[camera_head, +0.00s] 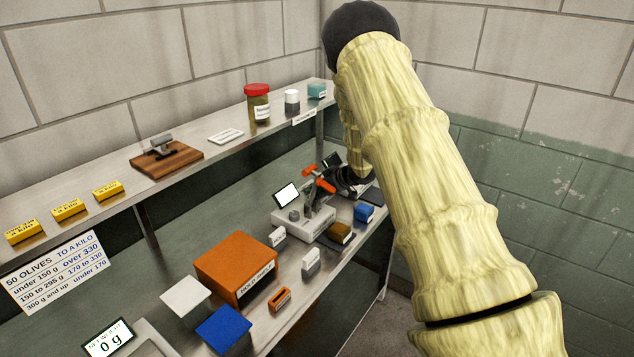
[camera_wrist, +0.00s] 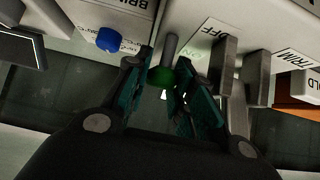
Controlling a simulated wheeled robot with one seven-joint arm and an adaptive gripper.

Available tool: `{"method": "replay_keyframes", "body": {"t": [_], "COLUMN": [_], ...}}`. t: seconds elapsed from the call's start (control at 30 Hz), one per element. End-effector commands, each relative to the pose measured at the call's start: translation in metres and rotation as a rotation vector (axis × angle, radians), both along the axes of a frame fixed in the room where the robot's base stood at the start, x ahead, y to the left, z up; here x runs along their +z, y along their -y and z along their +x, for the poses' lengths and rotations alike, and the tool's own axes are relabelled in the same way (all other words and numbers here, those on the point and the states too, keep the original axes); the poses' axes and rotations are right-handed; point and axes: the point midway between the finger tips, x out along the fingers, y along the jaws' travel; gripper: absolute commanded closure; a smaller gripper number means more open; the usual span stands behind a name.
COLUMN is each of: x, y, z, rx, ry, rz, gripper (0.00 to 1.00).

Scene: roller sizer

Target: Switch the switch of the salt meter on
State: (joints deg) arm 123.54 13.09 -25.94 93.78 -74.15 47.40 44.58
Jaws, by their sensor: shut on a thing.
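A pale grey meter box (camera_head: 302,222) with a tilted bright screen (camera_head: 287,195) stands on the steel bench in the head view. In the wrist view a pale housing (camera_wrist: 255,30) bears the words OFF, ON and TRIM. A small switch lever with a grey stalk and green part (camera_wrist: 162,77) shows beside the ON mark, between my fingers. My gripper (camera_wrist: 163,68) is shut on the switch lever; its fingers partly hide the lever. In the head view my gripper (camera_head: 309,209) is over the meter box, and the lever cannot be made out.
A blue knob (camera_wrist: 108,40) sits left of my fingers by a partly hidden label. A shelf (camera_head: 225,153) with jars runs behind.

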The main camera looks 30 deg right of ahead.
Motion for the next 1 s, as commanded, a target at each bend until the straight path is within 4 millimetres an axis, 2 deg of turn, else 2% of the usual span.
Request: {"method": "replay_keyframes", "body": {"t": [0.03, 0.5, 1.0], "x": [0.0079, 0.0019, -0.0008], "y": [0.0004, -0.0015, -0.0018], "z": [0.002, 0.0074, 0.0086], "rx": [-0.001, -0.001, -0.002], "ry": [-0.015, -0.129, -0.148], "rz": [-0.008, -0.056, -0.064], "gripper": [0.99, 0.99, 0.99]}}
